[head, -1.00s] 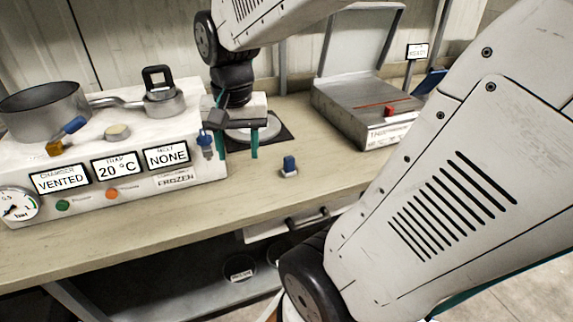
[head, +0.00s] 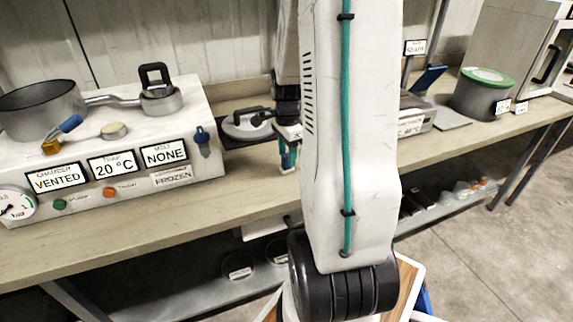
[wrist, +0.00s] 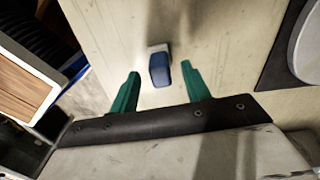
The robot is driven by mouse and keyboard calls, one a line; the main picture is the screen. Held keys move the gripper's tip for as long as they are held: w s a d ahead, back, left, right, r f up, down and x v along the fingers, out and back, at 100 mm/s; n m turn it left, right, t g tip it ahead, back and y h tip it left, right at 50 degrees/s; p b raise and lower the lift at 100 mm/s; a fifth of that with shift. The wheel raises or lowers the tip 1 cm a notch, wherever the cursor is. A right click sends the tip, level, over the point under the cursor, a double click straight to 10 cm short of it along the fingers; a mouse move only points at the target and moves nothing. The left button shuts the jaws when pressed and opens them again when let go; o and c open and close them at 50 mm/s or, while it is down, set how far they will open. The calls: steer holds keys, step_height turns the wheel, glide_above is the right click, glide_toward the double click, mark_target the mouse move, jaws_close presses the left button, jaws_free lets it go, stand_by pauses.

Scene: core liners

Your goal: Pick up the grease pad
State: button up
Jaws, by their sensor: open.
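The grease pad, a small block with a blue top and a pale base, stands on the wooden bench. In the wrist view the pad (wrist: 160,68) lies between and just beyond the tips of my gripper's two teal fingers (wrist: 160,75). The fingers are apart, with bench showing on both sides of the pad, and they do not appear to touch it. In the head view my gripper (head: 287,156) is low over the bench, and its fingers and my arm cover most of the pad.
A white instrument box (head: 205,160) with labels, a pot (head: 45,108) and a valve stands to the left. A round metal lid (head: 243,126) sits on a dark mat behind. A green-lidded canister (head: 480,97) stands far right. The bench front (head: 225,210) is clear.

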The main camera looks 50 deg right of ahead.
mark_target(287, 155)
steer(key=shift+f, duration=1.5)
jaws_close()
steer(key=shift+r, duration=0.1)
steer(key=shift+r, duration=0.5)
steer(key=r, duration=0.1)
steer(key=s+r, duration=0.1)
steer(key=shift+d+r, duration=0.3)
steer(key=s+d, duration=0.2)
steer(key=s, duration=0.2)
steer(key=s+d, duration=0.2)
steer(key=s, duration=0.2)
steer(key=s+d+r, duration=0.1)
steer(key=s+d, duration=0.2)
steer(key=s, duration=0.2)
steer(key=shift+r, duration=0.1)
